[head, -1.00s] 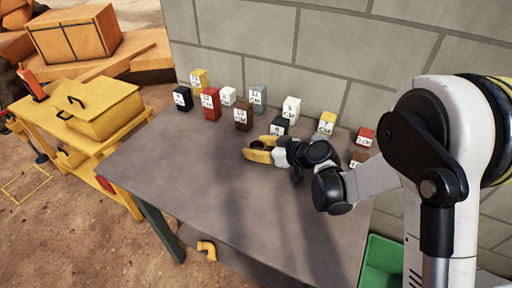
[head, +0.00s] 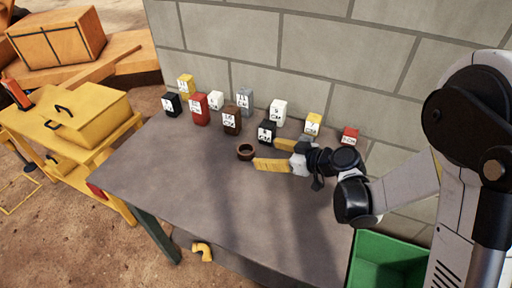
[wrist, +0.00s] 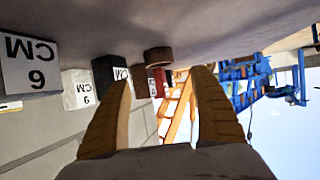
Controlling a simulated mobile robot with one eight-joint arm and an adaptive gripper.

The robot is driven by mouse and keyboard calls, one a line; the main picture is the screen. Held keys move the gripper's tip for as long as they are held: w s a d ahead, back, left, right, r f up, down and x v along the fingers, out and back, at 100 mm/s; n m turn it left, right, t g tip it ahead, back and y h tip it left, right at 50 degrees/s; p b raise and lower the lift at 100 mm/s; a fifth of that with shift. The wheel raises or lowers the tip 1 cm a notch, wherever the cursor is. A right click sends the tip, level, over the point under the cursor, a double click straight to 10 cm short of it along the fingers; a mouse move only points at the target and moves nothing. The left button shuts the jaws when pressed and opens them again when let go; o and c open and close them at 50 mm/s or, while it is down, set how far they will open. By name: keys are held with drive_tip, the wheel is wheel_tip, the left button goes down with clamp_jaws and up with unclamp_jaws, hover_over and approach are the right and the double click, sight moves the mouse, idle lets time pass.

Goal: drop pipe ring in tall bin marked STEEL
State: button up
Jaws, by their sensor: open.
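The pipe ring (head: 246,152) is a short brown ring lying flat on the grey table (head: 190,185). It also shows in the wrist view (wrist: 158,56), upside down, beyond my fingertips. My gripper (head: 265,154) is low over the table, to the right of the ring, with its yellow fingers apart and pointing at it. In the wrist view my gripper (wrist: 163,78) is open and empty, with a gap between its fingertips and the ring. No tall bin marked STEEL shows in these frames.
Several labelled blocks stand along the wall side, including a black one (head: 267,132) close to my gripper and a brown one (head: 232,120) behind the ring. A green bin (head: 361,272) is at lower right. The table's front left is clear.

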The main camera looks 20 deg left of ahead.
drive_tip(key=shift+v, duration=0.75)
drive_tip(key=s+d+r+m+h, duration=0.3)
drive_tip(key=d, duration=0.5)
drive_tip(key=s+d+r+m+t+h, duration=0.1)
drive_tip(key=s+d+r+m+h, duration=0.1)
drive_tip(key=d, duration=0.6)
drive_tip(key=s+d+r+m+t+h, duration=0.1)
drive_tip(key=s+d+r+m+h, duration=0.2)
drive_tip(key=s+d+r+m, duration=0.2)
drive_tip(key=d+r, duration=0.1)
drive_tip(key=d, duration=0.1)
drive_tip(key=shift+s+d+h, duration=0.2)
drive_tip(key=shift+d+h, duration=0.1)
drive_tip(key=shift+d, duration=0.1)
drive_tip(key=s+d+m+h, duration=0.1)
drive_tip(key=s+d, duration=0.1)
drive_tip(key=d, duration=0.1)
drive_tip(key=s+d+m+h, duration=0.1)
drive_tip(key=s+d, duration=0.1)
drive_tip(key=s+d+m+h, duration=0.1)
drive_tip(key=s+d+m, duration=0.1)
drive_tip(key=s+d, duration=0.1)
drive_tip(key=shift+d+r+t, duration=0.2)
drive_tip(key=shift+d+t, duration=0.1)
drive_tip(key=shift+t, duration=0.1)
